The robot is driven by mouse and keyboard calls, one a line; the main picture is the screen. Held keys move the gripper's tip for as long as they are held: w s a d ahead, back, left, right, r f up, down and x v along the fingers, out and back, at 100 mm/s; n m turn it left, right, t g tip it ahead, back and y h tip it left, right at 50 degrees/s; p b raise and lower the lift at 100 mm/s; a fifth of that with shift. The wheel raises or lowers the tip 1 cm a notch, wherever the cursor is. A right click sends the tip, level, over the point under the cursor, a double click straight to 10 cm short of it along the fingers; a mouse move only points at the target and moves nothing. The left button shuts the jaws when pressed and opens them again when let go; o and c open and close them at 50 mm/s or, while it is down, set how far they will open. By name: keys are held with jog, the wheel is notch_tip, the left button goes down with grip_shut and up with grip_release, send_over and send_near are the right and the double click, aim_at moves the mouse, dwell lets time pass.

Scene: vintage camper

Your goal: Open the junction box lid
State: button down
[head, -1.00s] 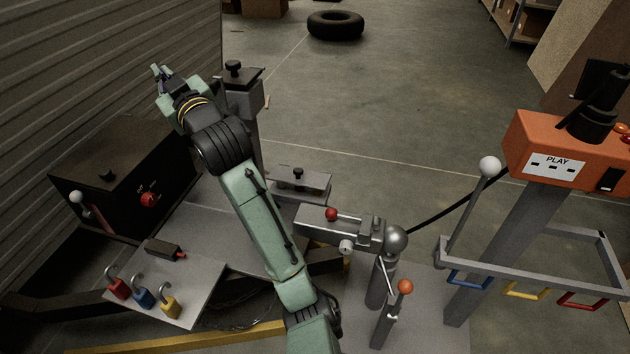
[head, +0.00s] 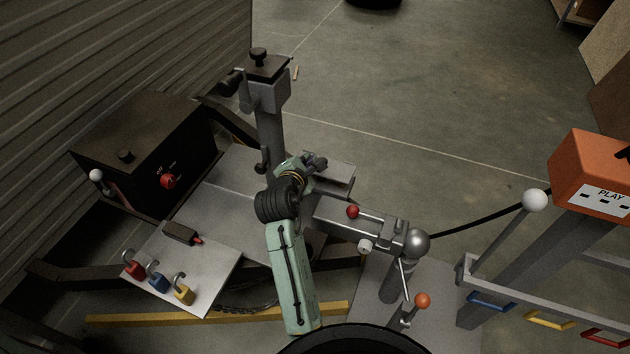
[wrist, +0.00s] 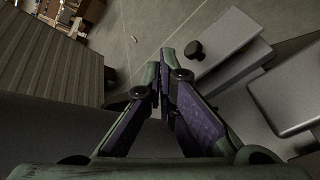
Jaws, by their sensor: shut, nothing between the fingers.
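A low grey box with a flat lid (head: 341,177), which I take to be the junction box, stands behind the silver coupling. It appears closed. Its black knob is hidden by my gripper in the head view. In the wrist view, a black knob (wrist: 194,50) stands on a grey lid (wrist: 228,62), which looks like the same box, right of the fingertips. My gripper (head: 318,163) is over the low box's left part in the head view. Its purple-padded fingers (wrist: 165,88) are shut with nothing between them. I cannot tell whether they touch the box.
A grey post box (head: 268,75) with a black knob stands behind. A black box (head: 145,145) with a red switch is at left. Padlocks (head: 157,283) lie on the front plate. The silver coupling (head: 355,225) is right of my arm, an orange box (head: 592,175) farther right.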

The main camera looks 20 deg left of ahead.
jog(key=s+f+n+g+h, duration=0.2)
jog(key=s+f+n, duration=0.2)
jog(key=f+n, duration=0.55)
jog(key=shift+m, duration=0.35)
jog(key=x, duration=1)
jog(key=shift+a+r, duration=0.1)
jog(key=shift+a, duration=0.1)
jog(key=shift+r, duration=0.15)
jog(key=shift+a+r+p, duration=0.1)
jog(key=shift+r+p, duration=0.05)
jog(key=shift+p, duration=0.2)
jog(key=shift+r, duration=0.1)
